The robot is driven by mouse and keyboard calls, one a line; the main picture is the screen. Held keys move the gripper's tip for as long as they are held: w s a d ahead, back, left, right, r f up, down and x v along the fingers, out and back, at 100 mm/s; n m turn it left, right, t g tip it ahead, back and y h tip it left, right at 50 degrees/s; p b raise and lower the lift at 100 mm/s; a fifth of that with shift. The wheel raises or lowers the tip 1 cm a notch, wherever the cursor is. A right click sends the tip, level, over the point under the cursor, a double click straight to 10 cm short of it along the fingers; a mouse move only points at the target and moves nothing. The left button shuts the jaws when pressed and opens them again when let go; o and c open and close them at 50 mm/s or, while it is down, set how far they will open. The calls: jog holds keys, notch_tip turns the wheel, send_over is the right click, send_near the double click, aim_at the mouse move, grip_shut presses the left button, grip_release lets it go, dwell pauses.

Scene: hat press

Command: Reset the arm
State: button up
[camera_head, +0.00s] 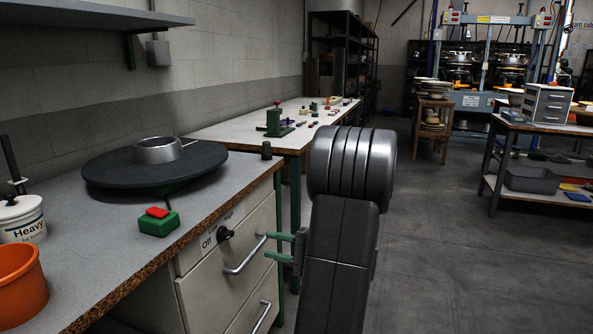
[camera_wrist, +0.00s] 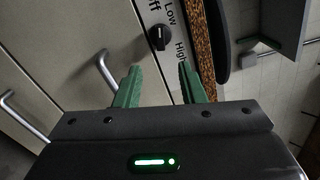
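My gripper (camera_head: 278,246) has green fingers and is in front of the cabinet's drawers, near the upper drawer's handle (camera_head: 246,256). In the wrist view my gripper (camera_wrist: 158,82) shows two green fingers spread apart with nothing between them. A black rotary knob (camera_head: 224,234) sits on the panel marked Off above the drawer. In the wrist view the knob (camera_wrist: 159,38) lies beyond the fingertips, beside the words Low and High. The fingers look apart from knob and handle. My dark arm runs up the middle of the head view.
The workbench (camera_head: 105,262) holds a black round plate with a metal ring (camera_head: 158,150), a green box with a red button (camera_head: 158,222), an orange pot (camera_head: 18,284) and a white tub (camera_head: 20,220). Open floor (camera_head: 440,260) lies to the right.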

jog(key=b+x, duration=0.2)
jog(key=x, duration=0.9)
jog(key=shift+w+a+f, duration=0.1)
jog(key=shift+a, duration=0.3)
jog(key=shift+a+r+p, duration=0.15)
jog(key=shift+r+p, duration=0.15)
jog(key=shift+p, duration=0.4)
jog(key=m+p, duration=0.4)
jog(key=p, duration=0.2)
jog(key=m+p, duration=0.5)
jog(key=p, duration=0.2)
jog(key=shift+p, duration=0.4)
send_near(231, 234)
jog(key=shift+v, duration=2.35)
